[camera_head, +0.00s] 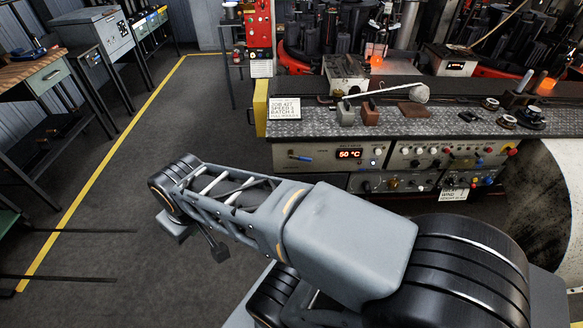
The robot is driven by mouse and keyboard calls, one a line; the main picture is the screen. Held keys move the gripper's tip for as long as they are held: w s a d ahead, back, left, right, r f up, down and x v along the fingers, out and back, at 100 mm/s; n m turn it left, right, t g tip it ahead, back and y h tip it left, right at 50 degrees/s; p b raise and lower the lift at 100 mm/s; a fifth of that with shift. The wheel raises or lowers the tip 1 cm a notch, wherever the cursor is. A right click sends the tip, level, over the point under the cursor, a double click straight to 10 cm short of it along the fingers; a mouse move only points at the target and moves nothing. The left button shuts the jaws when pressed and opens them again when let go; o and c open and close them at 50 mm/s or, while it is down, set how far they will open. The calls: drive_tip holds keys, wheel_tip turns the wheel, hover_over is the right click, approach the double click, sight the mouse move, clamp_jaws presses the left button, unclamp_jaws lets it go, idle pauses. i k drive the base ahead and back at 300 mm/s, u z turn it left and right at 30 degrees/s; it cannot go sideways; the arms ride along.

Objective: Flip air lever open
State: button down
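A small lever with a blue handle (299,156) sits at the left end of the grey control panel (335,153); I take it for the air lever. It lies nearly level, pointing left, and nothing touches it. My arm reaches left across the foreground, in front of and below the panel. Its end, with what looks like my gripper (198,240), hangs over the floor, left of and nearer than the lever. Dark and grey parts show there, but the finger gap is unclear. I see nothing held.
Glowing machinery stands behind. Open floor (170,120) lies left, with workbenches beyond the yellow line.

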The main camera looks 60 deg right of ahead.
sight(300, 158)
drive_tip(key=u, duration=1.15)
drive_tip(key=k, duration=0.7)
drive_tip(key=z, duration=1)
